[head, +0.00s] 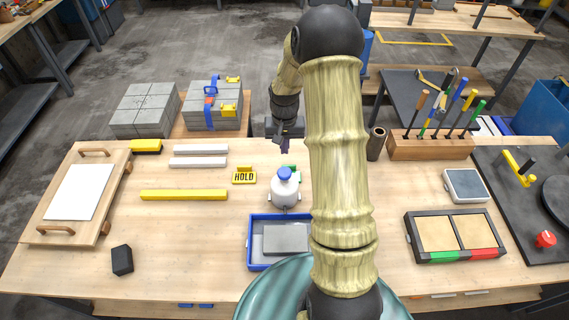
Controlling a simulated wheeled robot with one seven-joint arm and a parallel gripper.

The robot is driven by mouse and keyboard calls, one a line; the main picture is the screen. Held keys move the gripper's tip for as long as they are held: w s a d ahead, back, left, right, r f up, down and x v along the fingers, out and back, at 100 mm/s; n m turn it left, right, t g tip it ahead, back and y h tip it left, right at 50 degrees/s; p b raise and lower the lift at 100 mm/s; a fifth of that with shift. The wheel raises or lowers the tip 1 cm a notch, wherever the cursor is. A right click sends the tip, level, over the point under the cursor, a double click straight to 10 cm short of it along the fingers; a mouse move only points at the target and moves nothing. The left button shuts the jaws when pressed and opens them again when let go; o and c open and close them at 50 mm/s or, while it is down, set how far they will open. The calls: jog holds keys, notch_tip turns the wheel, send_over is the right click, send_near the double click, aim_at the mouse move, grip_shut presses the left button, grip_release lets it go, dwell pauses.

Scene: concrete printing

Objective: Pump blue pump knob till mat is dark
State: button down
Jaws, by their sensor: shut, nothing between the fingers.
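The blue pump knob (284,173) tops a rounded white bottle (285,191) that stands upright just behind the blue tray. A grey mat (286,238) lies in the blue-rimmed tray (252,244); its surface is mid-grey, with a lighter grey area around it on the tray floor. My gripper (284,147) is shut and empty, pointing down. In the picture it is just above the knob, with a visible gap between them. My arm covers the area right of the bottle and tray.
A yellow bar (184,195) and black block (122,261) lie left. A wooden tool rack (430,147) and two-panel tray (455,236) are right.

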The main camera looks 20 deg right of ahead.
aim_at(285, 173)
notch_tip(285, 173, down, 9)
jog(key=p, duration=0.3)
jog(key=shift+w+f+p, duration=0.1)
jog(key=shift+f+p, duration=0.1)
jog(key=shift+p, duration=0.2)
jog(key=shift+s, duration=0.25)
jog(key=shift+f, duration=0.15)
notch_tip(285, 173, down, 2)
jog(key=b, duration=0.2)
jog(key=shift+w+f+b, duration=0.1)
jog(key=shift+f+b, duration=0.15)
jog(key=shift+b, duration=0.1)
jog(key=shift+a, duration=0.1)
